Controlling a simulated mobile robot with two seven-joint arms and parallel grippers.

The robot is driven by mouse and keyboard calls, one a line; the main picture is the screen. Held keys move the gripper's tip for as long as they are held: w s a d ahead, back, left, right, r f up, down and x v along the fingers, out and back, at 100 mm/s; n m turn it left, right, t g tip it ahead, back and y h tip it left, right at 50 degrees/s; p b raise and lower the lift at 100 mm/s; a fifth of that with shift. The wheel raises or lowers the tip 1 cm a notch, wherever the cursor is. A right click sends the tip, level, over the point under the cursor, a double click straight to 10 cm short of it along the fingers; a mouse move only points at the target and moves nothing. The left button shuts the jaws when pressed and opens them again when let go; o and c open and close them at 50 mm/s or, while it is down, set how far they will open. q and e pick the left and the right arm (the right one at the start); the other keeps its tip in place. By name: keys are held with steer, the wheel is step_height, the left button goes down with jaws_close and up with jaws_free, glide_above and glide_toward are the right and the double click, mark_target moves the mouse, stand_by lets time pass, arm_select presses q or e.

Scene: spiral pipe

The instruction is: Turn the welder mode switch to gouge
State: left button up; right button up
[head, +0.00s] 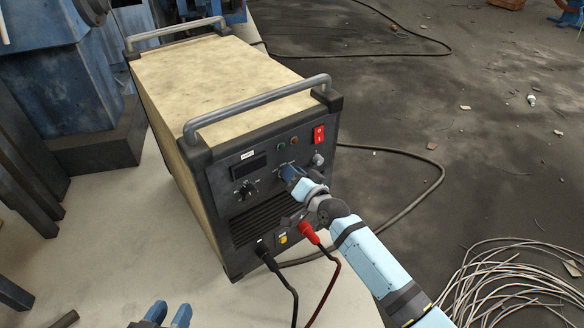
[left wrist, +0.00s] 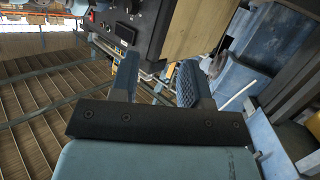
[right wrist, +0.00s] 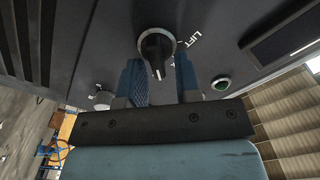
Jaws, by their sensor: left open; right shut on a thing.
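The welder (head: 215,80) is a cream box with a dark front panel. My right gripper (head: 288,173) is at the upper middle of that panel and hides the mode switch in the head view. In the right wrist view the mode switch (right wrist: 156,46) is a round black knob with a pale pointer mark, between the fingertips of my right gripper (right wrist: 160,72), which is shut on it. White lettering reading "LIFT" is beside the knob; I cannot see a gouge label. My left gripper (head: 168,314) is open and empty, low in front of the welder.
A black dial (head: 247,191) and a dark display (head: 249,167) are left of my right gripper. A red rocker switch (head: 319,134) is up and right. Black (head: 264,250) and red (head: 308,231) cable plugs stick out below. Coiled wire (head: 515,285) lies on the floor.

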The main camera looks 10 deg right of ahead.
arm_select(q)
steer(key=shift+s+a+f+g+y+p, duration=0.15)
steer(key=shift+a+f+g, duration=0.1)
steer(key=shift+f, duration=0.15)
steer(key=shift+s+a+f+g+y+p, duration=0.15)
steer(key=shift+f+g, duration=0.1)
steer(key=shift+f, duration=0.1)
arm_select(e)
steer(key=shift+d+f+m, duration=0.1)
steer(key=shift+m, duration=0.8)
steer(key=o, duration=0.6)
steer(key=shift+c, duration=0.2)
arm_select(q)
steer(key=shift+s+a+f+g+y+p, duration=0.35)
steer(key=shift+a+f+p, duration=0.2)
steer(key=shift+p, duration=0.7)
arm_select(e)
steer(key=v, duration=1.3)
steer(key=shift+s, duration=0.35)
steer(key=shift+d, duration=0.15)
